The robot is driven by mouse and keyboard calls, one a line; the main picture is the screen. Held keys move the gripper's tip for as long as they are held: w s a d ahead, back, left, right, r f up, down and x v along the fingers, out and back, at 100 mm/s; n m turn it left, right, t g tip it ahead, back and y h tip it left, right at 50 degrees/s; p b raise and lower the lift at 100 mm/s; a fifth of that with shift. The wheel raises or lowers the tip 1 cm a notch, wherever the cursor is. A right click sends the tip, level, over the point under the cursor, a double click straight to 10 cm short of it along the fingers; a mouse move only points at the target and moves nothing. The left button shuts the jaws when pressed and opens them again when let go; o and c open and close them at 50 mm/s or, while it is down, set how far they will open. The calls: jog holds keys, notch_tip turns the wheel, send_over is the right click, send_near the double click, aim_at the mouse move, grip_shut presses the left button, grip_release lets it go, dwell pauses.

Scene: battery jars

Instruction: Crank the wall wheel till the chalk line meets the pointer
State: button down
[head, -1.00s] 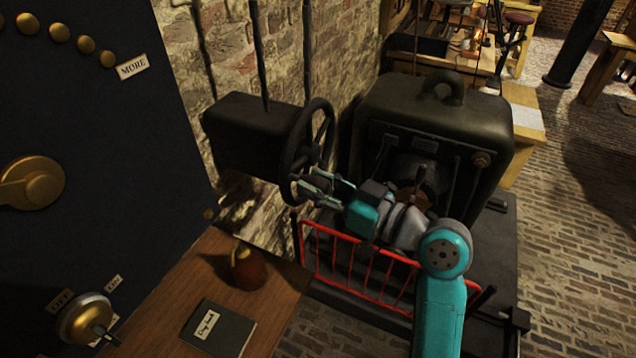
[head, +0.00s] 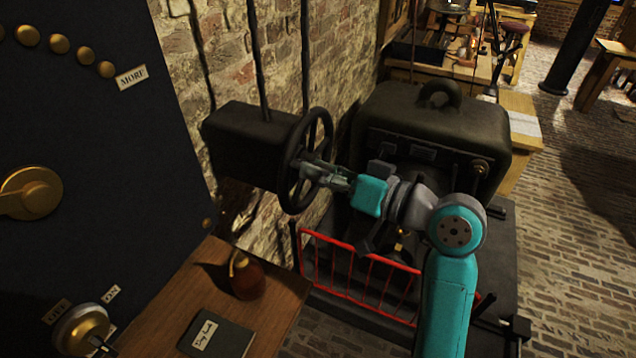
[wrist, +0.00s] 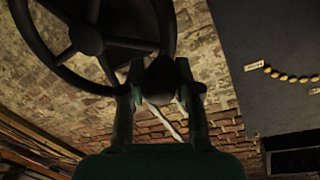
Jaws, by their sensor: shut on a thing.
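The wall wheel (head: 289,165) is dark and spoked, mounted at the side of a black box (head: 245,140) on the brick wall. In the wrist view the wheel (wrist: 88,40) fills the upper left, with its hub and spokes showing. My gripper (head: 314,171) is at the near face of the wheel. In the wrist view its two fingers (wrist: 160,90) stand on either side of a dark rounded knob (wrist: 160,76) at the wheel's rim, shut on it. A pale strip (wrist: 172,126) shows behind the knob; I cannot tell what it is. I cannot make out the chalk line or pointer.
A dark machine (head: 430,130) stands right behind my arm, with a red railing (head: 360,275) below. A wooden table (head: 205,280) at lower left holds a brown jug (head: 246,278) and a dark book (head: 215,335). A dark panel (head: 80,170) stands at left.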

aim_at(302, 141)
jog(key=w+r+m, duration=0.2)
jog(key=shift+d+m, duration=0.35)
jog(key=shift+m, duration=0.05)
jog(key=shift+w+d+r+m+g, duration=0.2)
jog(key=shift+w+r+m+g, duration=0.25)
jog(key=shift+m, duration=0.25)
jog(key=shift+w, duration=0.1)
jog(key=c, duration=0.8)
grip_release()
jog(key=shift+f, duration=0.1)
jog(key=v, duration=1.2)
